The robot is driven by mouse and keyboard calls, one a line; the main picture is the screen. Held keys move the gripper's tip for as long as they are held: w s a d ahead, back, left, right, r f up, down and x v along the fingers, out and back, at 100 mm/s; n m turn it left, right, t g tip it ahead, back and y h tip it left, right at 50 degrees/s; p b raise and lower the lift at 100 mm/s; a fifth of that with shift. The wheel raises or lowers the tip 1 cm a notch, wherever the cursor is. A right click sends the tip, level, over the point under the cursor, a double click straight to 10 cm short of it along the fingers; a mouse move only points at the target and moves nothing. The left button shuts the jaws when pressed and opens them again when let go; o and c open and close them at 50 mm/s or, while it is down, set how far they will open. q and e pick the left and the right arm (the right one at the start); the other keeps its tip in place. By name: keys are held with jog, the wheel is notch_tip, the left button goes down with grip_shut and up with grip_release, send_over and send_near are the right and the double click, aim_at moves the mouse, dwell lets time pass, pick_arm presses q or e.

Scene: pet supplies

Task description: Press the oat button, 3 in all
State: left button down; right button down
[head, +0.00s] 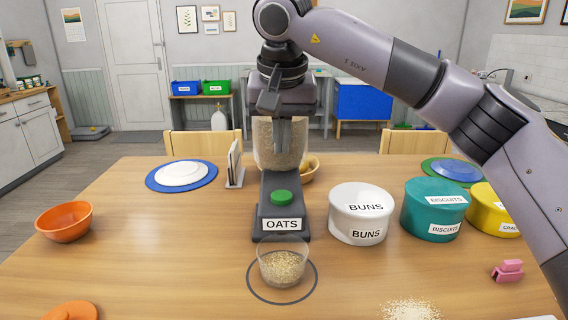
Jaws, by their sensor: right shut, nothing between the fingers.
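The oat dispenser (267,228) stands mid-table with a dark base labelled OATS. Its green button (282,197) is on top of the base and looks raised. Its clear hopper (262,150) shows oats and is partly hidden behind my right gripper. My right gripper (283,149) is shut and empty, pointing down above the button with a gap between them. A clear cup (283,262) holding some oats stands in a dark ring on the table in front of the dispenser. My left gripper is not in view.
A white BUNS tin (345,222), a teal BISCUITS tin (420,215) and a yellow tin (483,205) stand to the right. An orange bowl (64,224) is at the left. Spilled crumbs (410,310) and a pink object (508,271) lie at front right. The front-left table is mostly clear.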

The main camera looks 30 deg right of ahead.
jog(key=shift+v, duration=1.55)
jog(key=shift+w+d, duration=0.1)
jog(key=shift+d, duration=0.05)
jog(key=r+b, duration=0.1)
jog(key=b, duration=0.3)
jog(key=shift+r, duration=0.15)
jog(key=b, duration=0.2)
send_near(282, 194)
jog(key=x, duration=0.5)
jog(key=shift+w+d, duration=0.1)
jog(key=shift+w, duration=0.2)
jog(key=shift+f, duration=0.75)
jog(key=shift+f, duration=0.1)
